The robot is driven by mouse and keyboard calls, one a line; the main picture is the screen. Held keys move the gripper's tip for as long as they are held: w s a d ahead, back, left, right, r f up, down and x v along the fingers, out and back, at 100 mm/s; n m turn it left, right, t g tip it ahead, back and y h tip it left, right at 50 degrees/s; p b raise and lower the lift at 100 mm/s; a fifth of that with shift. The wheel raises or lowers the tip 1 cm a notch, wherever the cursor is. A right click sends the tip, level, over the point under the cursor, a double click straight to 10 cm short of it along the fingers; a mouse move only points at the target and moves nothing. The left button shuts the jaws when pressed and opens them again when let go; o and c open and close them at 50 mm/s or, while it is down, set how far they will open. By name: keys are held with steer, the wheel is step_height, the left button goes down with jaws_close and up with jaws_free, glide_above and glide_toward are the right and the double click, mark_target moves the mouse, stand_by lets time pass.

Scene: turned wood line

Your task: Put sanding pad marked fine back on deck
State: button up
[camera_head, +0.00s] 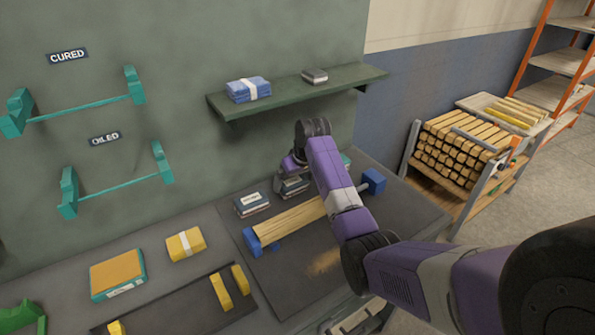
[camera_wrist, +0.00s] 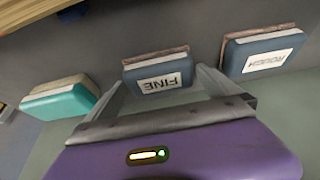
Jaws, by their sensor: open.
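The sanding pad marked FINE (camera_wrist: 157,75) is a blue block with a reddish-brown face and a white label. In the wrist view it sits between the fingers of my gripper (camera_wrist: 165,92), which is open around it; I cannot tell whether a finger touches it. In the head view the pad (camera_head: 294,187) is beside my gripper (camera_head: 287,177), partly hidden by it, at the back of the dark deck (camera_head: 290,278) on the bench. The pad marked ROUGH (camera_wrist: 262,52) is to its right in the wrist view, and a teal pad (camera_wrist: 60,98) is to its left.
The ROUGH pad (camera_head: 252,204) is left of my gripper in the head view. A wooden piece (camera_head: 290,219) lies across blue supports in front. A green wall shelf (camera_head: 300,92) with a blue bundle (camera_head: 248,90) and a grey block (camera_head: 314,76) is above. The deck's front is clear.

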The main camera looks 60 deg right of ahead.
steer(key=v, duration=1.1)
steer(key=shift+b, duration=0.4)
steer(key=shift+w, duration=0.1)
